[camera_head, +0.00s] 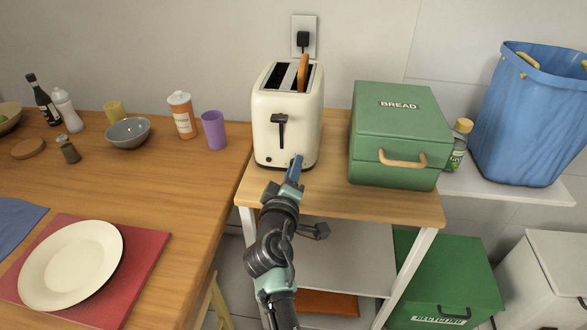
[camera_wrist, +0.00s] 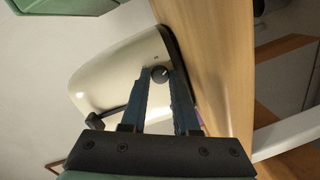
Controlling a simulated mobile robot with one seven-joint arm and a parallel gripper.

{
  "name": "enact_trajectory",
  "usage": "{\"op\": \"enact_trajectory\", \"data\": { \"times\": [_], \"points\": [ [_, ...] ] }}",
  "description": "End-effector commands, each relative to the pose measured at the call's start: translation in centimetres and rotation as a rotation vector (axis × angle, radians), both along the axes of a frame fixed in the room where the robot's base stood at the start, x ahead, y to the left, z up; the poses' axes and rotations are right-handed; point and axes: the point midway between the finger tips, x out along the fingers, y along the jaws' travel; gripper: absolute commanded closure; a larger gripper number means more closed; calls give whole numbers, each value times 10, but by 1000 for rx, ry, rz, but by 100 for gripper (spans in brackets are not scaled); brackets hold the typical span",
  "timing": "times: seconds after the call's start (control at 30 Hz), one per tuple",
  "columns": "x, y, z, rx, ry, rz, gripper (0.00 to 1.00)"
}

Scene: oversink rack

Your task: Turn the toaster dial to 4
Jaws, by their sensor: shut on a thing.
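The cream toaster (camera_head: 285,110) stands on the small wooden side table, with a slice of bread showing in one slot and a dark lever on its front. It also shows in the wrist view (camera_wrist: 110,80), turned on its side. The dark round dial (camera_wrist: 160,74) is low on the toaster's front, with a light mark on it. My gripper (camera_wrist: 162,82) has its blue fingertips on either side of the dial and is shut on it. In the head view my gripper (camera_head: 296,165) reaches the lower right of the toaster's front and hides the dial. The dial's number cannot be read.
A green bread box (camera_head: 400,110) stands right of the toaster on the side table (camera_head: 340,195). A purple cup (camera_head: 214,130) and a bottle (camera_head: 182,115) stand left on the larger table. A blue bin (camera_head: 525,120) stands far right. The toaster is plugged into a wall outlet (camera_head: 303,36).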

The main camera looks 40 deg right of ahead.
Motion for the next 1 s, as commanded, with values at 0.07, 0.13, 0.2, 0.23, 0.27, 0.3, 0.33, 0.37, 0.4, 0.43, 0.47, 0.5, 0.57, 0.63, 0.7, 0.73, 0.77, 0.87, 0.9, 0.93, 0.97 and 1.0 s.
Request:
{"op": "enact_trajectory", "data": {
  "times": [0.07, 0.13, 0.2, 0.23, 0.27, 0.3, 0.33, 0.37, 0.4, 0.43, 0.47, 0.5, 0.57, 0.63, 0.7, 0.73, 0.77, 0.87, 0.9, 0.93, 0.97, 1.0],
  "points": [
    [0, 1, -1, -5, 9, 1, 100],
    [0, 1, -1, -8, 12, 1, 100],
    [0, 1, -1, -8, 12, 1, 100],
    [0, 1, -1, -8, 13, 0, 100],
    [0, 1, -1, -8, 13, 0, 100],
    [0, 1, -1, -8, 12, 1, 100],
    [0, 1, -1, -8, 12, 1, 100],
    [0, 1, -1, -8, 12, 0, 100],
    [0, 1, -1, -8, 12, 1, 100],
    [0, 1, -1, -8, 12, 1, 100],
    [0, 1, -1, -8, 12, 1, 100],
    [0, 1, -1, -7, 11, 1, 66],
    [0, 0, -1, -7, 11, 1, 55],
    [0, 0, -1, -7, 11, 1, 42],
    [0, 0, -1, -7, 11, 1, 41],
    [0, 0, -1, -8, 10, 0, 41],
    [0, 0, -1, -8, 10, 0, 41],
    [0, 0, 0, -7, 10, 0, 41],
    [0, 0, 0, -7, 10, 0, 41],
    [0, 1, 0, -7, 10, 0, 41],
    [-1, 1, 0, -7, 10, 0, 41],
    [-2, 3, 0, -7, 10, 0, 41]
  ]
}}
